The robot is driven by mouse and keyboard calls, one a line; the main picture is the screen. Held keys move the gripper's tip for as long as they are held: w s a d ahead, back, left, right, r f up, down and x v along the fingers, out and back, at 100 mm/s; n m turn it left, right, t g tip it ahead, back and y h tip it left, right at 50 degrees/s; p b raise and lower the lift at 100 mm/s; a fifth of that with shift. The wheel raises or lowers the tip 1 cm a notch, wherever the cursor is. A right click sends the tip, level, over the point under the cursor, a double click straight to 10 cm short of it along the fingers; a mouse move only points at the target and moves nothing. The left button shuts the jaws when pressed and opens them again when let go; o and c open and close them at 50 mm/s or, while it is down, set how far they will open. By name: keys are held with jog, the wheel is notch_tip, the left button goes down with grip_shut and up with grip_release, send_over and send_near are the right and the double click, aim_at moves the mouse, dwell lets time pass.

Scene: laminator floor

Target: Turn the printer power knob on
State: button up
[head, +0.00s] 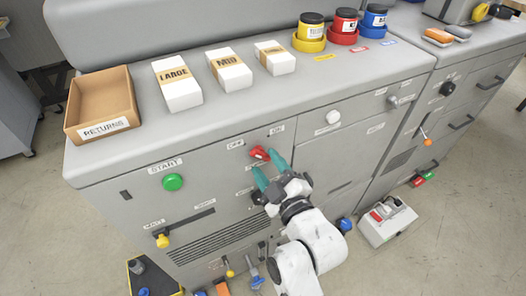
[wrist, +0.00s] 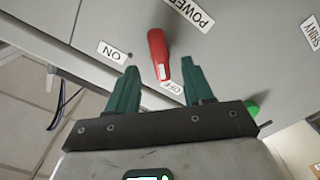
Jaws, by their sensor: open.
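The red printer power knob (head: 259,153) is on the grey machine's front panel, below the OFF label (head: 236,144) and the ON label (head: 277,130). In the wrist view the knob (wrist: 157,50) is a red lever whose white-marked end points to the OFF label (wrist: 173,87). The ON label (wrist: 111,52) is to its left there, and the POWER label (wrist: 190,12) is above. My gripper (head: 263,161) is open, with teal fingers at the knob. In the wrist view the knob's marked end lies between the fingertips (wrist: 159,70), with gaps on both sides.
A green START button (head: 172,182) is left of the knob, and a white knob (head: 333,117) is to its right. A yellow knob (head: 162,240) is lower left. Boxes and a RETURNS tray (head: 76,116) stand on top. A grey-white box (head: 387,222) is on the floor.

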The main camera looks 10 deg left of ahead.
aim_at(261, 157)
jog(key=shift+p+x, duration=0.3)
jog(key=shift+x, duration=1.4)
jog(key=shift+a, duration=0.1)
grip_shut()
